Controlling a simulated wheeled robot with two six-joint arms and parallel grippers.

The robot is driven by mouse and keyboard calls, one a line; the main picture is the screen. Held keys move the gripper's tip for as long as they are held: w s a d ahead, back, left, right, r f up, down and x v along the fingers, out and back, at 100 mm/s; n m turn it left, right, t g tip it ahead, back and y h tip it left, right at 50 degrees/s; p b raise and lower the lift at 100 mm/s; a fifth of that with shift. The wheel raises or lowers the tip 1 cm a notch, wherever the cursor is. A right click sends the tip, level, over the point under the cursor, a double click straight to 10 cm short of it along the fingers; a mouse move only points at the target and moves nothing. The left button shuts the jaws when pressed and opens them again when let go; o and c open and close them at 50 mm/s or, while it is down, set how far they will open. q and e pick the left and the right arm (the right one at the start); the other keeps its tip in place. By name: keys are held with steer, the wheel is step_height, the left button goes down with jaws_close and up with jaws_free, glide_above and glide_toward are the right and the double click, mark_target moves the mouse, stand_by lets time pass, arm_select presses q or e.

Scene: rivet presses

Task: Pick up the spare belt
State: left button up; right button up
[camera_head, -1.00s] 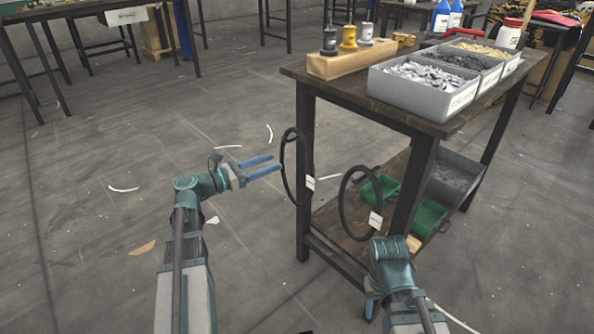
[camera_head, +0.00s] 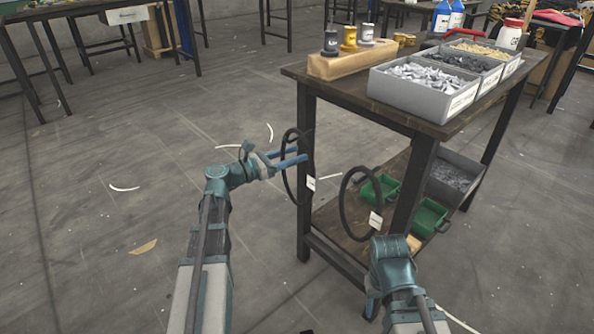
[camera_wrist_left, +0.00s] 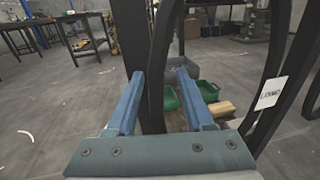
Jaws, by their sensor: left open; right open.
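Two black ring-shaped belts hang upright at the near side of the workbench. One belt (camera_head: 284,172) is by the front left leg and has a white tag (camera_head: 311,183). The other belt (camera_head: 342,208) is to its right, also tagged. My left gripper (camera_head: 298,157) is open, its blue fingers reaching across the left belt's ring. In the left wrist view, one strand of a belt (camera_wrist_left: 163,50) runs between the open fingers in the picture, and the tagged side (camera_wrist_left: 290,40) passes to their right. I cannot tell whether they touch. My right gripper (camera_head: 372,304) is low, mostly hidden behind its wrist.
The workbench (camera_head: 345,92) carries grey bins (camera_head: 415,92) and a wooden block (camera_head: 340,63) with small pots. Its lower shelf (camera_head: 335,222) holds green trays (camera_head: 430,217) and a grey bin. The bench leg (camera_head: 304,200) stands close beside the left belt. Open floor lies left.

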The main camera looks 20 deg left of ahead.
arm_select(q)
jaws_close()
stand_by(0.5)
